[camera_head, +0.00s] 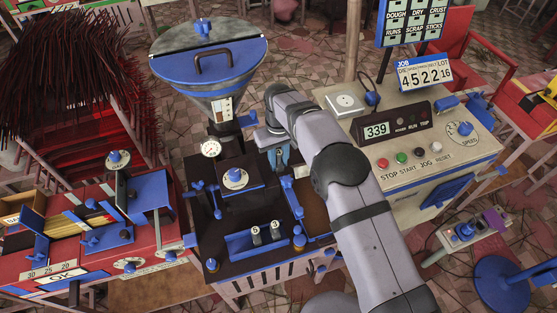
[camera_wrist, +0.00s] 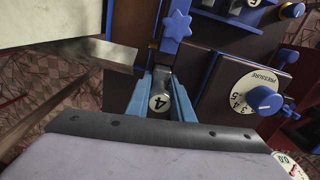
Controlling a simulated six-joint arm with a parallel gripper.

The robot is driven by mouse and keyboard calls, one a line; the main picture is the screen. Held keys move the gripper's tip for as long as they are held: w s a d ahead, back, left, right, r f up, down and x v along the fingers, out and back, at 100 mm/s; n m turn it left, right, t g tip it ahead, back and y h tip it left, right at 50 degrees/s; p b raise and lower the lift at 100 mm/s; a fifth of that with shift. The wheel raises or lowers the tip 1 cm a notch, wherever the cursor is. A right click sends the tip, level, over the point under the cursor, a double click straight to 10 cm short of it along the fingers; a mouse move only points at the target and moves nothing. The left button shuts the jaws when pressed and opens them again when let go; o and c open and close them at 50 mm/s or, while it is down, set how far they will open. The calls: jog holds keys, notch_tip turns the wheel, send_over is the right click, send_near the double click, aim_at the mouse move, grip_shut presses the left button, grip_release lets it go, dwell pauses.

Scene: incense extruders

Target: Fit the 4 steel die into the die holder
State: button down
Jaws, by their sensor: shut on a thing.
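My gripper (camera_wrist: 162,90) has pale blue fingers and is shut on the steel die marked 4 (camera_wrist: 159,101), a short grey cylinder with its numbered face toward the wrist camera. In the head view my gripper (camera_head: 280,157) is over the dark machine deck, to the right of the pressure dial, and the arm hides much of that area. A blue upright part with a star-shaped knob (camera_wrist: 177,25) stands just beyond the fingertips in the wrist view. I cannot tell for sure which blue part is the die holder, nor whether the die touches it.
A blue rack (camera_head: 238,248) holds two more numbered dies (camera_head: 265,234) at the front of the deck. The pressure dial (camera_wrist: 250,92) is close on the right in the wrist view. A grey metal bar (camera_wrist: 105,53) is close on the left. The control console (camera_head: 400,110) stands to the right.

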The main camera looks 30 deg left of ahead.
aim_at(279, 152)
jog(key=shift+f, duration=0.15)
jog(key=shift+r+p, duration=1.9)
jog(key=shift+r, duration=1.2)
jog(key=shift+r, duration=0.1)
